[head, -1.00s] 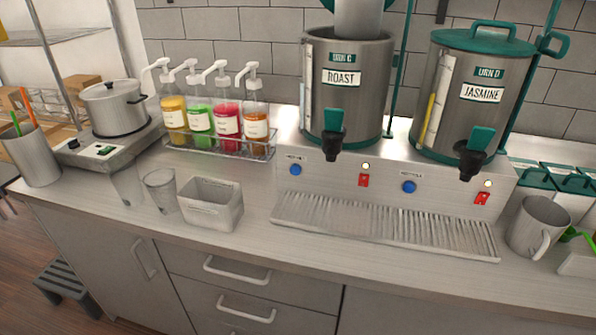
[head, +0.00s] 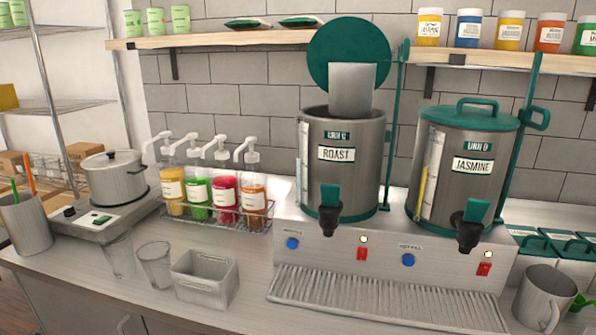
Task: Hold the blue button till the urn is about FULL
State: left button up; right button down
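Urn C (head: 342,185), labelled ROAST, stands on the left of the metal dispenser base with its round green lid (head: 349,55) swung up and a pale grey piece (head: 352,90) over its open mouth. Urn D (head: 456,190), labelled JASMINE, stands to its right with its green lid on. A blue button (head: 292,243) is on the base's front at the left, and another blue button (head: 408,260) is below and between the urns. Each urn has a clear sight strip on its left side; urn D's shows a yellow mark. Neither gripper is in view.
A ribbed drip tray (head: 380,300) runs along the front of the base. Left of it are a grey bin (head: 206,278), clear cups (head: 155,264), a rack of syrup bottles (head: 215,200) and a pot (head: 113,177) on a hotplate. A mug (head: 545,297) stands at right.

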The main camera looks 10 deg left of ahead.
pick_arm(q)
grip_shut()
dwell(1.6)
